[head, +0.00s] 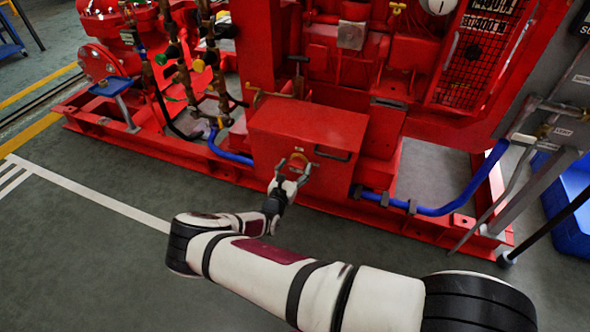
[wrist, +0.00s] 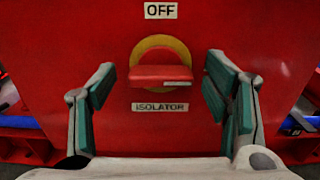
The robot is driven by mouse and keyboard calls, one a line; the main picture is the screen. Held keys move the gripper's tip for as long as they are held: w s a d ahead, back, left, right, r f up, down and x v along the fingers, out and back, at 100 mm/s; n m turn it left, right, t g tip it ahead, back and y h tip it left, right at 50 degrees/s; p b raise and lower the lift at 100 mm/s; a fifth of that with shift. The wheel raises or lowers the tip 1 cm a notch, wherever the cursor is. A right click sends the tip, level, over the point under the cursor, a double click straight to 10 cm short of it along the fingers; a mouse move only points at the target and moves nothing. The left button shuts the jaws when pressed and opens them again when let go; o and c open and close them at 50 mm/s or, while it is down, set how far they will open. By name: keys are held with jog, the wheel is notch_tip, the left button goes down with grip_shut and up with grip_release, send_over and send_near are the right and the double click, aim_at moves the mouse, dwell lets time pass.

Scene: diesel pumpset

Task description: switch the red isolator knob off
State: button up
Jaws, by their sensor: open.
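The red isolator knob (wrist: 161,76) is a flat bar handle lying horizontally across a yellow ring (wrist: 161,48) in the wrist view. An "OFF" label (wrist: 160,10) is above it and an "ISOLATOR" label (wrist: 160,107) below it. My gripper (wrist: 160,88) is open, with one green-padded finger on each side of the knob and a gap on both sides. In the head view my gripper (head: 291,168) is at the front of the red box (head: 305,138). The knob is too small and covered to make out clearly there.
The box sits low on the red pumpset frame (head: 160,146). Blue hoses (head: 440,210) run on both sides of the box. A grey pipe stand (head: 540,175) and a blue crate (head: 573,205) are at the right. The floor in front is mostly clear.

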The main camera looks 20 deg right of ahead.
jog(key=shift+w+d, duration=0.15)
jog(key=c, duration=1.2)
jog(key=shift+o, duration=0.2)
